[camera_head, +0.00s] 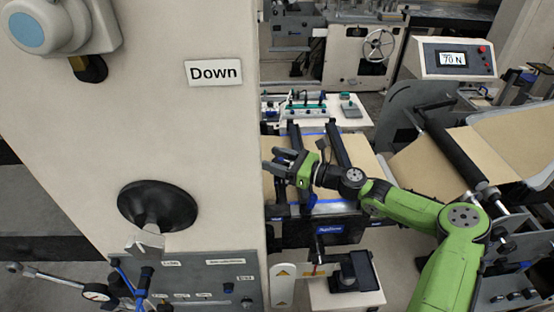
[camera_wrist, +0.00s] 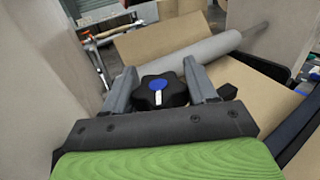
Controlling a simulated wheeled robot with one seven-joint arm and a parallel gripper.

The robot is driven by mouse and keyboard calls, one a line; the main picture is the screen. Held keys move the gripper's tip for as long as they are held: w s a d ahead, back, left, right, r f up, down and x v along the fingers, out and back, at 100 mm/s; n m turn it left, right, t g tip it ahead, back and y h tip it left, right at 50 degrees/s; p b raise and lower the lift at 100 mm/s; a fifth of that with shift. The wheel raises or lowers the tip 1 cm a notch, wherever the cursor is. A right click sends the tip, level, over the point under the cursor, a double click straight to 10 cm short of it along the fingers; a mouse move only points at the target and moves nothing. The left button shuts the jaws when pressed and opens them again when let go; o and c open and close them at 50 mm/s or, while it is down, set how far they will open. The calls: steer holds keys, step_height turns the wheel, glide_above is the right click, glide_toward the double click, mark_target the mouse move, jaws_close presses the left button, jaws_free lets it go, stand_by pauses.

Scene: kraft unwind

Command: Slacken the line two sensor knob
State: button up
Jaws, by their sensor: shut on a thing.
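In the wrist view, a black lobed knob (camera_wrist: 160,92) with a blue centre and a white mark sits between the two grey fingers of my gripper (camera_wrist: 160,88). The fingers are shut on its sides. The white mark points towards the palm, down in the picture. In the head view, my gripper (camera_head: 280,163) is at the left end of my green arm, beside the cream machine panel. The knob cannot be made out there. A display box (camera_head: 455,59) at the upper right reads "70 N".
A cream panel with a "Down" label (camera_head: 213,73) and a black round knob (camera_head: 157,205) fills the left side. In the wrist view, a grey roller (camera_wrist: 190,55) lies beyond the knob.

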steer(key=n+g+y, duration=0.1)
steer(key=n+g, duration=0.1)
steer(key=g, duration=0.2)
steer(key=n+g+y, duration=0.1)
steer(key=n+g, duration=0.2)
steer(key=g, duration=0.1)
steer(key=shift+s+a+f, duration=0.1)
steer(key=shift+s, duration=0.1)
steer(key=shift+s+f+n+g+b, duration=0.15)
steer(key=shift+n+g+b, duration=0.25)
steer(key=shift+n+g, duration=0.6)
steer(key=shift+s+r+n+g+b, duration=0.1)
steer(key=shift+n+g+b, duration=0.4)
steer(key=shift+g, duration=0.8)
steer(key=shift+s+n+g, duration=0.1)
steer(key=shift+n+g, duration=0.3)
steer(key=shift+g, duration=0.2)
steer(key=o, duration=0.9)
steer(key=shift+o, duration=0.4)
